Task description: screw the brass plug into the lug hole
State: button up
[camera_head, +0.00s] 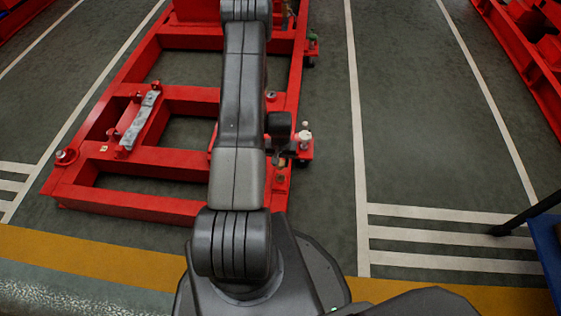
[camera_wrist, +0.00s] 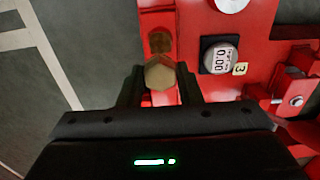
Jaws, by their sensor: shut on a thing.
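In the wrist view the brass plug (camera_wrist: 160,75) shows its hexagonal head between the two dark fingers of my gripper (camera_wrist: 160,88). The gripper is shut on the plug. Just beyond the plug, a round brownish spot (camera_wrist: 160,42) lies on the red frame (camera_wrist: 186,45); I cannot tell whether it is the lug hole or another fitting. The plug's lower end is hidden, so I cannot tell whether it touches or enters a hole. In the head view my arm covers most of the gripper and the plug cannot be made out.
A red bracket with a bolt (camera_wrist: 296,101) stands farther right. In the head view the red skid (camera_head: 130,201) fills the left; open floor (camera_head: 420,120) lies right.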

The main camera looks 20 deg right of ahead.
aim_at(281, 169)
jog(key=shift+b, duration=0.3)
notch_tip(281, 169, down, 6)
jog(key=b, duration=0.4)
jog(key=shift+r+b, duration=0.1)
jog(key=shift+b, duration=0.25)
jog(key=n, duration=0.6)
jog(key=shift+n, duration=0.3)
jog(key=n, duration=1.1)
jog(key=shift+n, duration=0.3)
jog(key=n, duration=0.5)
jog(key=shift+n, duration=0.4)
jog(key=shift+d+b, duration=0.1)
jog(key=shift+b, duration=0.5)
jog(key=shift+f+b, duration=1.05)
jog(key=shift+f, duration=0.25)
